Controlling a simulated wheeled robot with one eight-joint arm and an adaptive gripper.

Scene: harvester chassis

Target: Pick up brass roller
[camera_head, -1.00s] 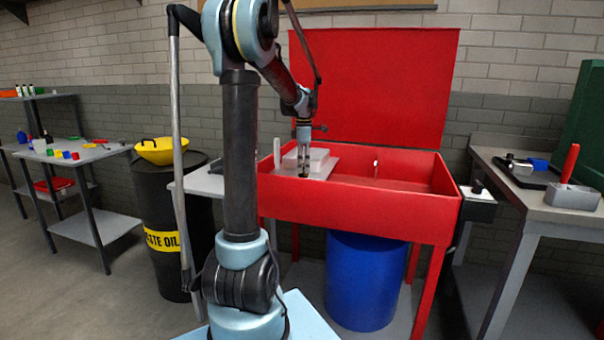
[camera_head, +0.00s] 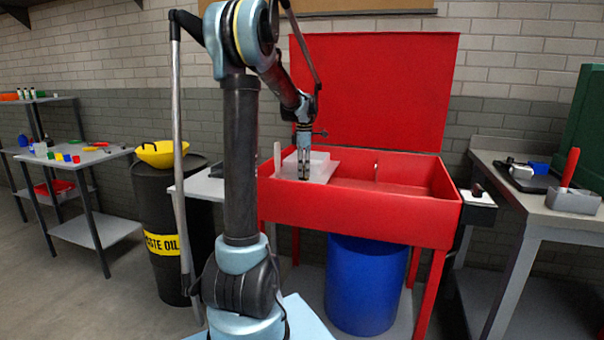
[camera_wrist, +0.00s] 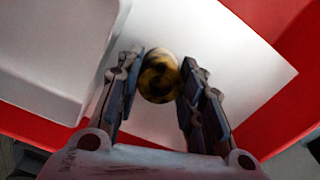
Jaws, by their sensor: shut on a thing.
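The brass roller (camera_wrist: 159,76) shows in the wrist view as a round, mottled yellow and dark end between the two finger pads. My gripper (camera_wrist: 160,68) is shut on it, with a finger on its left and right sides. The roller is over a white-grey flat plate (camera_wrist: 215,45); whether it touches the plate cannot be told. In the head view my gripper (camera_head: 304,172) points down over the left part of the red wash tub (camera_head: 365,217). The roller cannot be made out there.
A pale box-like block (camera_wrist: 50,55) stands close left of my gripper in the wrist view. The tub's raised red lid (camera_head: 380,90) is behind the arm. The right part of the tub looks open. A grey bench (camera_head: 545,207) stands at the right.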

